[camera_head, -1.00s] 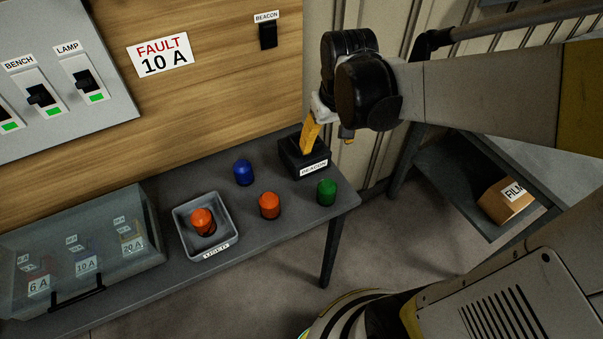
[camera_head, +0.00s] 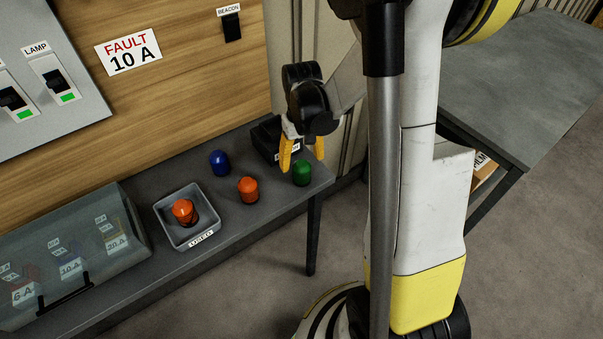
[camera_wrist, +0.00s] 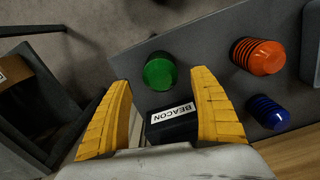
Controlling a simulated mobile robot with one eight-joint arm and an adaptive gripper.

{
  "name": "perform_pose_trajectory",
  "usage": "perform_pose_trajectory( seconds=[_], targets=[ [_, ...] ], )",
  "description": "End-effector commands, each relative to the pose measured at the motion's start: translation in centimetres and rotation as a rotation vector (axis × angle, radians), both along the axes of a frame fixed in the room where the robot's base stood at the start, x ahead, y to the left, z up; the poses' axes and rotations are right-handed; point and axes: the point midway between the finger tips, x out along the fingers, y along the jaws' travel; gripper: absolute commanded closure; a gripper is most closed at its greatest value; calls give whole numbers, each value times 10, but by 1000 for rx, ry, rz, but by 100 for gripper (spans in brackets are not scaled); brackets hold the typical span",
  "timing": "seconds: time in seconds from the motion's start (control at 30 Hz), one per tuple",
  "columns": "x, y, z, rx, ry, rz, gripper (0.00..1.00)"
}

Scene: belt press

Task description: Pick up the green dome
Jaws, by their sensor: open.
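The green dome (camera_head: 302,173) stands upright on the grey bench near its right end, in front of the black BEACON box (camera_head: 262,140). My gripper (camera_head: 302,160) is open, its yellow fingers above and just behind the dome in the head view. In the wrist view the green dome (camera_wrist: 160,71) lies beyond the fingertips, roughly midway between them. The gap between my fingers (camera_wrist: 160,80) is empty. The BEACON box (camera_wrist: 172,124) shows between the fingers, partly hidden by my gripper.
An orange dome (camera_head: 248,190) and a blue dome (camera_head: 219,163) stand left of the green one. Another orange dome (camera_head: 184,212) sits in the grey USED tray (camera_head: 206,235). A clear-lidded case (camera_head: 75,250) is at the left. The bench's right edge is close to the green dome.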

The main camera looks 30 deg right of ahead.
Motion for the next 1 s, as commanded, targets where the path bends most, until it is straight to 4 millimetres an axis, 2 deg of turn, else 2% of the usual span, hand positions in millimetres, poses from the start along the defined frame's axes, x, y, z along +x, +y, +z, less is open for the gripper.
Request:
perform_pose_trajectory(
  seconds=[0.03,0.2,0.3,0.47,0.57,0.6,0.67,1.0],
  targets=[
    [1,0,-11,0,0,0,28],
    [1,1,-38,0,0,0,28],
    [1,1,-43,0,0,0,28],
    [1,1,-42,0,0,0,28],
    [1,1,-42,0,0,0,54],
    [1,1,-42,0,0,0,66],
    [1,1,-42,0,0,0,85],
    [1,1,-42,0,0,0,85]
  ],
)
